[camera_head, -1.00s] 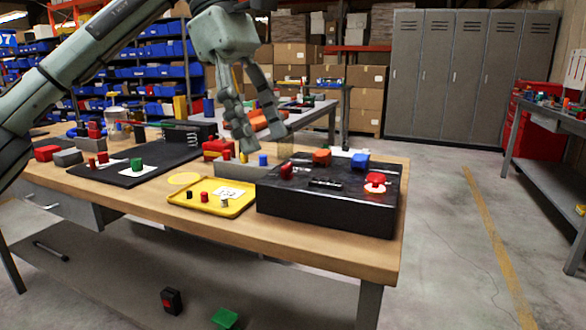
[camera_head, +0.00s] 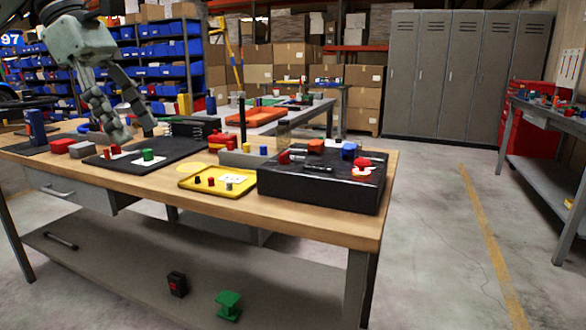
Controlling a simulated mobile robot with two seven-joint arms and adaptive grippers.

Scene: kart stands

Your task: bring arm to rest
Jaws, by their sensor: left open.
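My left gripper (camera_head: 136,132) hangs in the upper left of the head view, over the far part of the black mat (camera_head: 188,151). Its fingers are apart and nothing shows between them. My left arm comes in from the left edge and is mostly out of the picture. The wooden workbench (camera_head: 300,221) lies below the gripper. I cannot tell whether the fingertips touch anything behind the mat. My right gripper is not in view.
A black box (camera_head: 318,190) with a red button (camera_head: 362,166) stands at the bench's right end. A yellow tray (camera_head: 211,190) lies left of it. A thin dark upright post (camera_head: 242,122) stands behind the tray.

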